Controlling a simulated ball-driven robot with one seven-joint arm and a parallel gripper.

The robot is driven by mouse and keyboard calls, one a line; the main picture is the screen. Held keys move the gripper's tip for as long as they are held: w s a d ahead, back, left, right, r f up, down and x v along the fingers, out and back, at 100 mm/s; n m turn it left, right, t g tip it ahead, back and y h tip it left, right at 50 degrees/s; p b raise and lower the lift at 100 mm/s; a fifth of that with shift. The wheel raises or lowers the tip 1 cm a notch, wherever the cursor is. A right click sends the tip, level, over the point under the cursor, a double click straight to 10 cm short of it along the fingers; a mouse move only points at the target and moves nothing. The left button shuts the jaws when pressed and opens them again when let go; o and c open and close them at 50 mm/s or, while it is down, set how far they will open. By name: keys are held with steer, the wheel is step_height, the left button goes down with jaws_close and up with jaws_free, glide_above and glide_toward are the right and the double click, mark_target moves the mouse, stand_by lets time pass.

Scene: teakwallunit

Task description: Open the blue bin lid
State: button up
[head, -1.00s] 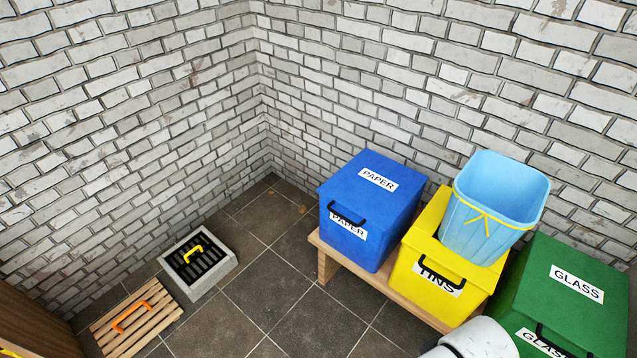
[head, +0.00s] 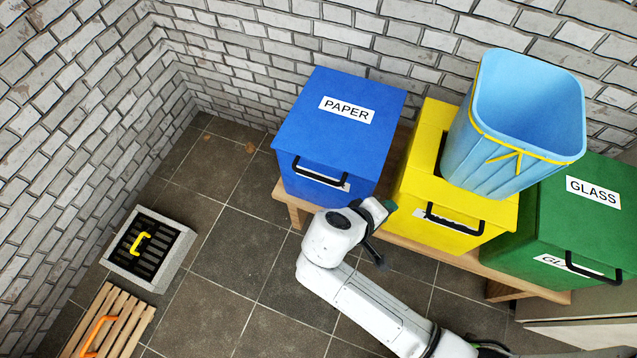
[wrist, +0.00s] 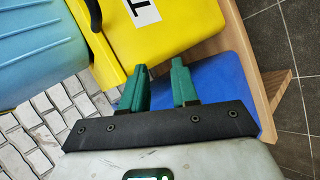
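The blue bin (head: 325,187) marked PAPER stands at the left end of a low wooden bench. Its flat lid (head: 345,95) is down, and a black bar handle (head: 320,172) is on its front. In the wrist view, part of the blue bin (wrist: 225,68) shows behind and right of the fingers. My gripper (head: 386,208) is in front of the bench, near the lower right of the blue bin, apart from the handle. Its two green fingers (wrist: 160,68) are spread with nothing between them. The blue handle is not visible in the wrist view.
The yellow bin (head: 420,190) stands right of the blue one, with a light-blue tub (head: 480,160) on its lid. A green GLASS bin (head: 545,225) is further right on the bench (head: 290,205). A floor grate (head: 150,248) and wooden slats (head: 115,325) lie left. Tiled floor between is clear.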

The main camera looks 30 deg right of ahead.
steer(key=w+a+f+n+t+h+b, duration=0.2)
steer(key=w+a+t+h+b, duration=0.15)
steer(key=w+a, duration=0.25)
steer(key=n+t+h+b, duration=0.3)
steer(key=n+t, duration=0.1)
steer(key=t, duration=0.4)
glide_toward(316, 176)
steer(key=x, duration=1)
steer(key=shift+f+p, duration=0.3)
steer(key=shift+p, duration=0.1)
jaws_close()
